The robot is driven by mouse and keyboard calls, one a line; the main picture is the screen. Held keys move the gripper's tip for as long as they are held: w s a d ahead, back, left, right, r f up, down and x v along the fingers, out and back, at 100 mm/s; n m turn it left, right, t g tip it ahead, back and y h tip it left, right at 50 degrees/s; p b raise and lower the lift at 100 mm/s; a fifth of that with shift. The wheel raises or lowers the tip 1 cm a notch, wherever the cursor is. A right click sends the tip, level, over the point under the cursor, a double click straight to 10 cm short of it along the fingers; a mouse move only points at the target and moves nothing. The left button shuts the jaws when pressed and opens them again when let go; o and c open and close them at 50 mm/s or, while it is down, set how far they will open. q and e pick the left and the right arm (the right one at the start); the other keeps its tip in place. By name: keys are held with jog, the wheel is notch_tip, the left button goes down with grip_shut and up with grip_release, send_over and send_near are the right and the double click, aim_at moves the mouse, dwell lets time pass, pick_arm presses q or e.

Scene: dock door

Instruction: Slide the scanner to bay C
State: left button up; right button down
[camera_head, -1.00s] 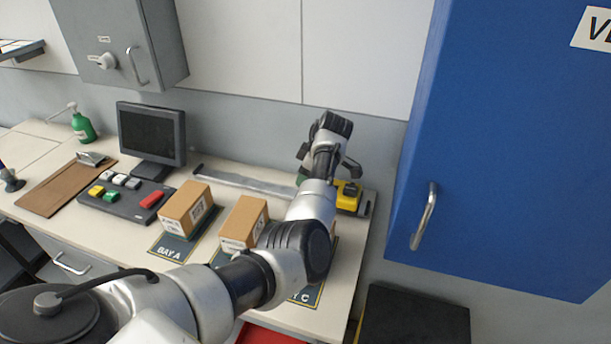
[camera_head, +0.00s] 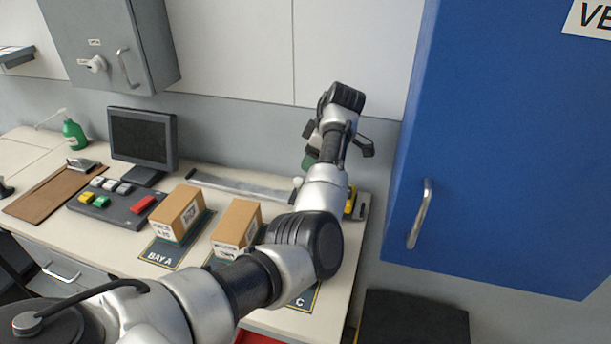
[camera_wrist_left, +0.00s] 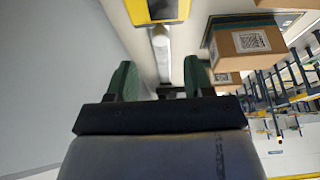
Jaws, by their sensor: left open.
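The yellow scanner (camera_head: 350,203) is at the right end of the rail (camera_head: 240,184), mostly hidden behind my left arm in the head view. In the left wrist view a yellow device with a dark face (camera_wrist_left: 158,10) shows at the top edge, with a pale rounded bar below it. My left gripper (camera_head: 337,146) is above the rail's right end, with its fingers spread. In the left wrist view its green-padded fingers (camera_wrist_left: 161,78) are apart with nothing between them, short of the yellow device. The bay C mat (camera_head: 306,300) is partly hidden by my arm. My right gripper is out of view.
Cardboard boxes stand at bay A (camera_head: 176,215) and on the mat beside it (camera_head: 236,228). A monitor (camera_head: 142,136) and button panel (camera_head: 115,203) are on the left. A blue cabinet (camera_head: 500,150) rises close to the right of my arm.

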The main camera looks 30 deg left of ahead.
pick_arm(q)
jog(key=shift+v, duration=1.45)
jog(key=shift+a, duration=0.15)
